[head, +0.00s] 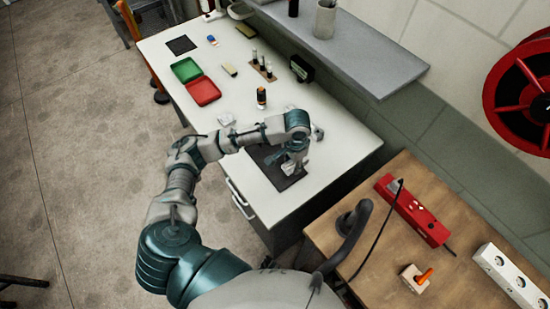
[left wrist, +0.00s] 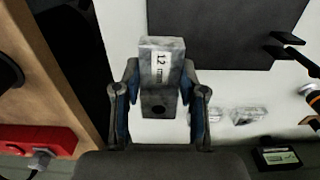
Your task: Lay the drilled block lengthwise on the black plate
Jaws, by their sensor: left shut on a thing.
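In the left wrist view the left gripper (left wrist: 158,82) is shut on the drilled block (left wrist: 151,78), a grey block with a "12 mm" label and a dark round hole. The fingers grip its two sides. The black plate (left wrist: 210,30) lies flat on the bench beyond the block; the block's far end overlaps the plate's left edge in that picture. In the head view the plate (head: 291,183) is partly hidden by my arm. The gap between block and plate cannot be told.
Green (head: 186,69) and red (head: 203,92) trays, a dark bottle (head: 261,98) and a rack of small bottles (head: 262,68) stand farther along the bench.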

